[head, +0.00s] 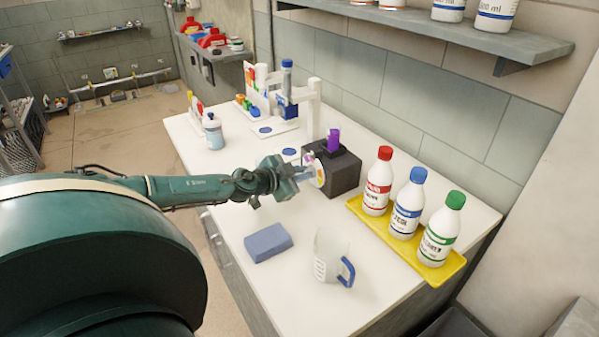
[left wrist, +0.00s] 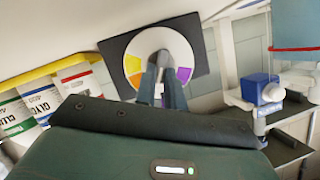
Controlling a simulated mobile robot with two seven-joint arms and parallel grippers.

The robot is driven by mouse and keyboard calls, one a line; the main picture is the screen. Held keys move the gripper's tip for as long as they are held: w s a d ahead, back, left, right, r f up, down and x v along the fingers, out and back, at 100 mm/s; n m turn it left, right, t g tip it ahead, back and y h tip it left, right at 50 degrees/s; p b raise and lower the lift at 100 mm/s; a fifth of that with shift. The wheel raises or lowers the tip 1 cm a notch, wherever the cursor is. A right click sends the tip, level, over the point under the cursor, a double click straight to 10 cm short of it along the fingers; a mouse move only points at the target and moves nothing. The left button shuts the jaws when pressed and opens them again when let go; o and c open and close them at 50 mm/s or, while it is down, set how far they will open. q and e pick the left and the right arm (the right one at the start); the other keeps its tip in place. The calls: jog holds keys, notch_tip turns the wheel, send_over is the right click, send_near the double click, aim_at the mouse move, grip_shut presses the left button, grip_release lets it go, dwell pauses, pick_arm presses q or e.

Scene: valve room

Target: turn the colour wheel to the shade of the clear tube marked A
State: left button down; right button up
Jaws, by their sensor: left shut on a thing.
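The colour wheel (head: 320,174) is a pale disc with coloured patches on the front of a black box (head: 346,174). In the left wrist view the wheel (left wrist: 140,45) shows yellow and orange patches at left and a purple one at right. My left gripper (head: 304,172) is at the wheel's middle; in the left wrist view its fingers (left wrist: 162,62) are shut on the grey centre knob and hide the lower part of the wheel. A tube with purple contents (head: 333,140) stands upright on the box. I cannot read a mark A on it. My right gripper is not in view.
A yellow tray (head: 455,268) with red-, blue- and green-capped bottles lies right of the box. A clear jug with a blue handle (head: 346,272) and a blue-grey block (head: 268,243) stand in front. A white stand (head: 314,108) is behind.

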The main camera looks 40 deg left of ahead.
pick_arm(q)
jog(key=m+b, duration=0.1)
jog(key=m+t+y, duration=0.1)
jog(key=shift+s+d+f+m+b, duration=0.1)
jog(key=shift+d+f+m+b, duration=0.2)
jog(key=shift+f+b, duration=0.1)
jog(key=shift+m+y+b, duration=0.3)
jog(key=shift+y, duration=0.1)
jog(key=m+b, duration=0.1)
jog(key=m+t+b, duration=0.1)
jog(key=b, duration=0.1)
jog(key=shift+d+f+m+y, duration=0.1)
jog(key=shift+f+m+y, duration=0.1)
jog(key=shift+m+y, duration=0.15)
jog(key=shift+r+m+t+b, duration=0.1)
jog(key=shift+m+t+b, duration=0.25)
jog(key=shift+t+b, duration=0.05)
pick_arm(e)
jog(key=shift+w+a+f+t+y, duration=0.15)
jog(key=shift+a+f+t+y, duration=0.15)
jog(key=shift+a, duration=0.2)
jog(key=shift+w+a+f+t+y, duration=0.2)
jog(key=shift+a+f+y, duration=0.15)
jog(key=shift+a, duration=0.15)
pick_arm(q)
jog(key=c, duration=1.5)
grip_release()
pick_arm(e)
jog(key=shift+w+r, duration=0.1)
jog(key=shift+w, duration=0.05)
